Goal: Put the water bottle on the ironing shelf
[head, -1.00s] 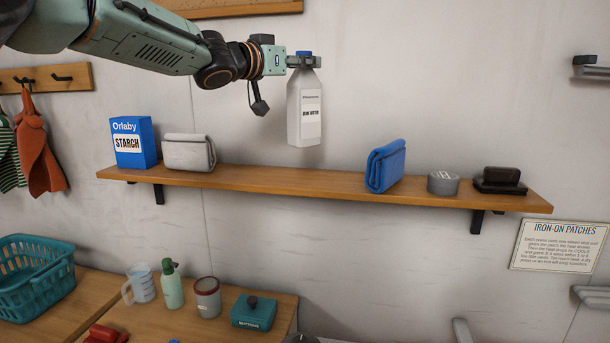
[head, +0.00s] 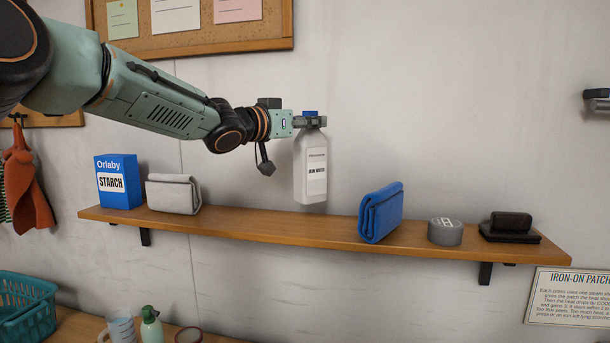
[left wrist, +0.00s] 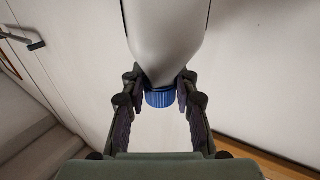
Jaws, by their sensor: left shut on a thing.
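The water bottle (head: 311,168) is white with a blue cap and a printed label. My left gripper (head: 311,121) is shut on it at the neck, just under the cap, and holds it upright. In the left wrist view the bottle (left wrist: 167,35) and its blue cap (left wrist: 160,98) sit between the fingers of my left gripper (left wrist: 160,82). The ironing shelf (head: 275,222) is a long wooden board on the wall. The bottle's base appears close to the shelf's middle; I cannot tell whether it touches. My right gripper is not in view.
On the shelf, a blue starch box (head: 118,182) and a grey folded pouch (head: 173,193) stand left of the bottle. A blue folded pouch (head: 381,212), a grey tin (head: 445,231) and a dark brush-like block (head: 509,227) stand right. Bare shelf lies between the two pouches.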

